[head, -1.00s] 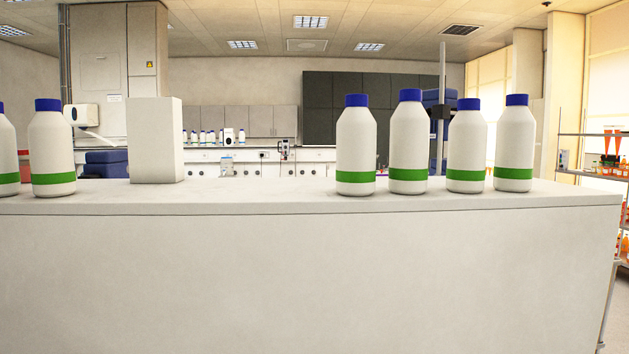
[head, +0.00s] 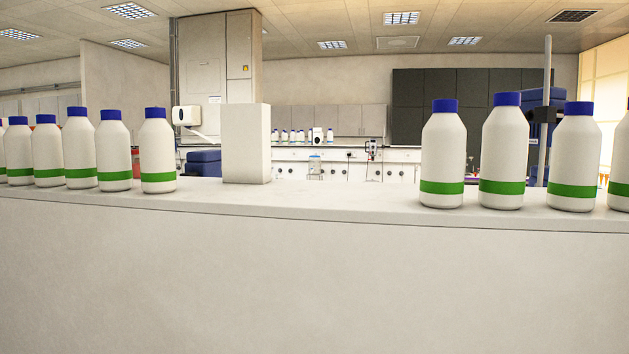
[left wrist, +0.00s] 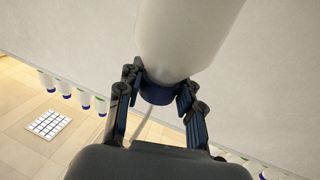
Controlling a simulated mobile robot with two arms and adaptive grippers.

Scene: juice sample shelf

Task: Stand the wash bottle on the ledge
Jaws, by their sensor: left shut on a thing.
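The wash bottle (left wrist: 185,35) shows in the left wrist view as a white body with a dark blue cap, cut off by the top edge. My left gripper (left wrist: 160,88) is shut on it around the cap end, one finger on each side. Neither shows in the head view. The ledge (head: 340,196) is a long white surface across the head view. It has a bare stretch between a white block and the bottles on the right. My right gripper is in neither current view.
Several white bottles with blue caps and green bands stand on the ledge to the left (head: 157,150) and right (head: 442,150). The white block (head: 245,145) stands between these groups. The pale front wall (head: 300,280) drops below the ledge.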

